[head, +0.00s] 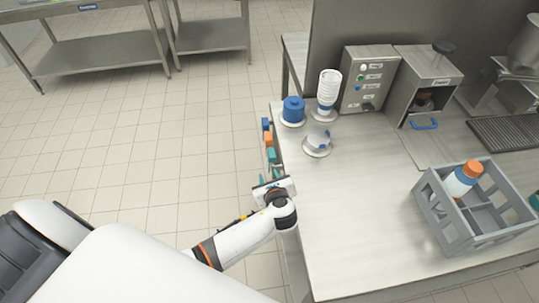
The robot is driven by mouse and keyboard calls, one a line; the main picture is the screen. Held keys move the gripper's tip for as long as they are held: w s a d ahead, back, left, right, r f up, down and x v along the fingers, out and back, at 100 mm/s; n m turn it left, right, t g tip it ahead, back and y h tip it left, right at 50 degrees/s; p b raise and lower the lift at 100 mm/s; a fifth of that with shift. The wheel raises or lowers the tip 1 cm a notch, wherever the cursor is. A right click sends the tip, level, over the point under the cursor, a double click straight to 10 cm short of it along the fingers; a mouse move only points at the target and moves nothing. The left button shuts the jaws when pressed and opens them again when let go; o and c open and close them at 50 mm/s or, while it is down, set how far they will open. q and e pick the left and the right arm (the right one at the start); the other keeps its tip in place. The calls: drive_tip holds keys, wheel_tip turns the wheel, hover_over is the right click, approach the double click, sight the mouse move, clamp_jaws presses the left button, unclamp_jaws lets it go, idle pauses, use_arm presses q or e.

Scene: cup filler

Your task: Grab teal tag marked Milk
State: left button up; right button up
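A row of small coloured tags hangs along the left edge of the counter: a blue tag (265,124), an orange tag (268,139) and a teal tag (271,155). A bit of teal also shows right at my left gripper (269,179). The lettering on the tags is too small to read, so I cannot tell which is marked Milk. My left gripper is at the near end of the row, beside the counter edge. Its fingers are small and partly hidden, so I cannot tell whether they are open or hold anything. My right gripper is out of view.
On the counter (350,230) stand a blue container (293,109), a cup stack (328,88), a round lidded item (317,143), a button box (368,78) and a dispenser (424,85). A grey crate (437,211) holds an orange-capped bottle (463,179). Floor left of the counter is clear.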

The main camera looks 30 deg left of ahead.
sight(272, 158)
use_arm(q)
drive_tip(key=w+a+m+b, duration=0.1)
drive_tip(key=w+b, duration=0.1)
drive_tip(key=w+f+m+b, duration=0.1)
drive_tip(key=w+b, duration=0.1)
drive_tip(key=w, duration=0.1)
drive_tip(key=w+a+t+b, duration=0.1)
drive_tip(key=w, duration=0.1)
drive_tip(key=shift+w+a+f+m+b, duration=0.2)
drive_tip(key=shift+a+m+b, duration=0.1)
drive_tip(key=shift+m+b, duration=0.1)
drive_tip(key=shift+w+a, duration=0.3)
drive_tip(key=shift+w, duration=0.05)
drive_tip(key=shift+w+f+b, duration=0.1)
drive_tip(key=shift+f+b, duration=0.05)
drive_tip(key=shift+b, duration=0.35)
drive_tip(key=b+x, duration=0.4)
drive_tip(key=shift+d, duration=0.1)
drive_tip(key=shift+w+f+b, duration=0.1)
drive_tip(key=shift+w+b, duration=0.15)
drive_tip(key=shift+b, duration=0.25)
drive_tip(key=shift+w+a, duration=0.1)
drive_tip(key=shift+a, duration=0.2)
drive_tip(key=shift+r, duration=0.2)
